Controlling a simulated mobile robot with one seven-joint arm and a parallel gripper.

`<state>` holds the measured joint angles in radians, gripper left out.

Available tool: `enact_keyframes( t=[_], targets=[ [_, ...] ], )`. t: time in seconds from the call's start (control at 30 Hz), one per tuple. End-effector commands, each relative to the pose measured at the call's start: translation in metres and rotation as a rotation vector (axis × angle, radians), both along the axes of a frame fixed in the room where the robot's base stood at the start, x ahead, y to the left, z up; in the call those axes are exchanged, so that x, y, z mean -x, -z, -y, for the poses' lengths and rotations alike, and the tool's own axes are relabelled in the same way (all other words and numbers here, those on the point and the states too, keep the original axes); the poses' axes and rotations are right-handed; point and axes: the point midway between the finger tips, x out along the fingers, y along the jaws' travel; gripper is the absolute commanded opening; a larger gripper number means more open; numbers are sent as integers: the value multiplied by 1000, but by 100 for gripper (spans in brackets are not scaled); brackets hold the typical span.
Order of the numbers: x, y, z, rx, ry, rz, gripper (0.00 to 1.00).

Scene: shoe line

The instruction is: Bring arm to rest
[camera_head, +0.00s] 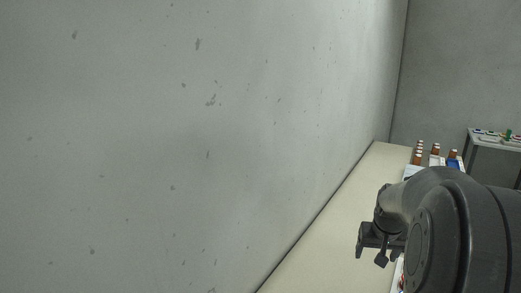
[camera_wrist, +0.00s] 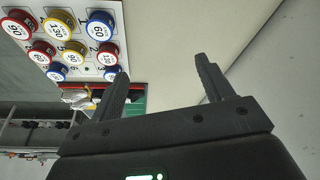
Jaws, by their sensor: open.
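My gripper (camera_wrist: 162,80) is open in the wrist view, with its two dark fingers spread apart and nothing between them. Behind the fingers is the pale tabletop (camera_wrist: 180,25). In the head view my dark arm is bent at the lower right, and my gripper (camera_head: 378,250) hangs at its end over the long cream table (camera_head: 335,220). The fingertips are small there, and part of the table is hidden behind my arm.
Numbered round caps (camera_wrist: 62,27) in red, yellow and blue stand on a white board at the wrist view's upper left. Brown bottles (camera_head: 418,157) stand at the table's far end. A grey wall (camera_head: 200,130) borders the table. A side table (camera_head: 490,150) holds small coloured items.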

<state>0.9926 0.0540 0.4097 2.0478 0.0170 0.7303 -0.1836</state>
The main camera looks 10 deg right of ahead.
Motion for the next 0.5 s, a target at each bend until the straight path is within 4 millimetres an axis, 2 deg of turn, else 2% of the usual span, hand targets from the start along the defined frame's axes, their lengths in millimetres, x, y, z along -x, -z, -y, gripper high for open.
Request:
enact_keyframes(
  t=[0.03, 0.2, 0.4, 0.5],
  targets=[
    [0, -8, -30, 4, -27, -4, 73],
    [14, -25, -115, -2, -79, -13, 73],
    [50, -41, -192, 3, -145, -3, 73],
    [72, -49, -218, 14, -186, 18, 73]
  ],
)
